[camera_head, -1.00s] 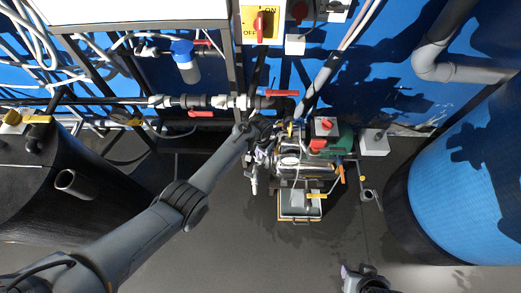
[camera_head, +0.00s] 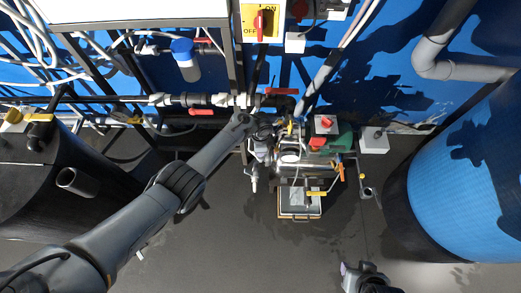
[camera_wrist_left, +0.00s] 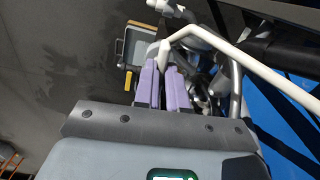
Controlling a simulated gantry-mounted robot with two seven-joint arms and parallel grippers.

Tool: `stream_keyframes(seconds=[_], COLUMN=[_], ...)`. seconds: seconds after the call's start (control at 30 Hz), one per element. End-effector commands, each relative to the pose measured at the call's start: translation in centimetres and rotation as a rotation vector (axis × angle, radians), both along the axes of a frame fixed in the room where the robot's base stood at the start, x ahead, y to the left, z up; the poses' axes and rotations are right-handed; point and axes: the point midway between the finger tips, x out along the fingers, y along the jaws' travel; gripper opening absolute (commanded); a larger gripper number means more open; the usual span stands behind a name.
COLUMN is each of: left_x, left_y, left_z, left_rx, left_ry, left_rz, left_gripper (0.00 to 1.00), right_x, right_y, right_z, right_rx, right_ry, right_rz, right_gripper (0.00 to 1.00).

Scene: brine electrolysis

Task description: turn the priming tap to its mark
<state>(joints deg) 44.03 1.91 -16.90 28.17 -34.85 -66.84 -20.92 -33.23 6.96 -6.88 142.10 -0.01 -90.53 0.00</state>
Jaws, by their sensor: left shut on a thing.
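My left gripper (camera_head: 276,131) reaches the pump set at the middle of the head view. In the left wrist view its purple fingers (camera_wrist_left: 165,88) are close together with a narrow gap, shut on what seems to be the priming tap's handle. The handle is hidden between the fingers, and its angle and the mark cannot be made out. A small yellow part (camera_head: 290,128) shows just beside the fingertips. My right gripper (camera_head: 352,276) is at the bottom edge of the head view, away from the pump; its opening is unclear.
A pale pipe (camera_wrist_left: 245,58) passes close by the left fingers. A blue tank (camera_head: 465,185) stands right. The floor in front is clear.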

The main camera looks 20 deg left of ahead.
Motion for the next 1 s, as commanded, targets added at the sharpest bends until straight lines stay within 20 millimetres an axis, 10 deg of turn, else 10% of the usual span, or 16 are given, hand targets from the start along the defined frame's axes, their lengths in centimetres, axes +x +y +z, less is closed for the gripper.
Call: stream_keyframes(seconds=[0.77,1.0], left_x=[-0.03,-0.03], left_y=[-0.04,-0.04], left_z=[-0.04,-0.03], left_rx=[-0.001,-0.001], left_ry=[0.000,0.000], left_rz=[-0.111,-0.110], left_gripper=[0.00,0.36], right_x=[0.00,0.00], right_y=[0.06,0.15], right_z=[-0.19,-0.18], right_rx=[0.003,0.007], right_ry=[0.000,0.001], right_rz=[-0.002,-0.004], right_gripper=[0.43,0.43])
